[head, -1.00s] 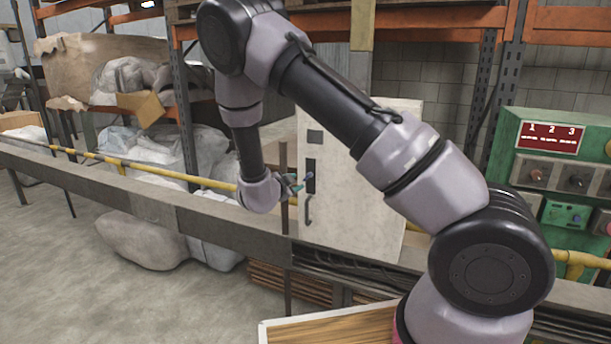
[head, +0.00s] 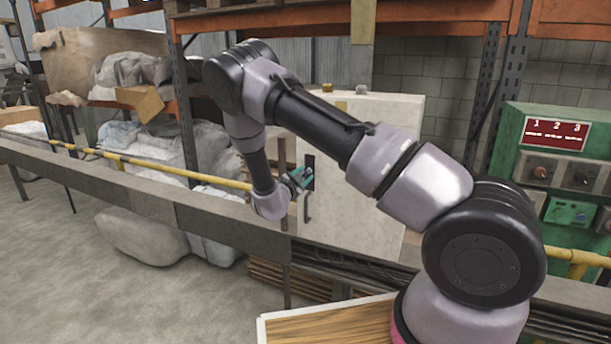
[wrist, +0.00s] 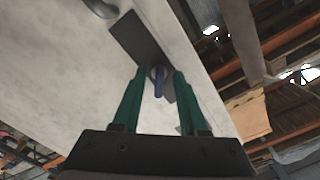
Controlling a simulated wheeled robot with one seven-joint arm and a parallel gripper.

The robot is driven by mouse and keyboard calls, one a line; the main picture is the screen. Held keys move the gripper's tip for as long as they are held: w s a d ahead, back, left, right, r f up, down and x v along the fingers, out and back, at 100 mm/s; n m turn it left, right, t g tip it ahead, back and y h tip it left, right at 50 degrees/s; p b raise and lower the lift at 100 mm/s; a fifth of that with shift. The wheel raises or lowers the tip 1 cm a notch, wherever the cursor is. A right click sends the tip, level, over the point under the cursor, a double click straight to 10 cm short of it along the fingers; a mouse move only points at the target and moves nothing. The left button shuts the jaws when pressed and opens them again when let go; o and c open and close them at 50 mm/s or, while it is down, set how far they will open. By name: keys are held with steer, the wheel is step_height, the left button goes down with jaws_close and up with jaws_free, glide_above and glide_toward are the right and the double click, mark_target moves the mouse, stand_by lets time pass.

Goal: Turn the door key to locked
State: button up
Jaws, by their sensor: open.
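The white door (head: 350,190) stands upright on the bench, with a dark lock plate (head: 309,172) near its left edge and a handle below it. The wrist view shows the dark plate (wrist: 138,40) and the blue key (wrist: 158,83) standing out from it. My gripper (head: 303,177) is at the plate in the head view, which hides the key there. In the wrist view my gripper (wrist: 160,76) is open, with one green finger on each side of the key. Whether either finger touches the key I cannot tell.
A green control panel (head: 560,185) with knobs stands at the right. Wrapped bundles (head: 165,150) lie on the left. A wooden board (head: 330,325) lies in front, near my arm's base.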

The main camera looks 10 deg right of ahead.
steer(key=shift+w+d, duration=0.3)
steer(key=shift+w, duration=0.1)
steer(key=shift+c, duration=0.3)
jaws_close()
steer(key=n, duration=0.4)
steer(key=shift+n, duration=2)
steer(key=shift+o, duration=0.3)
jaws_free()
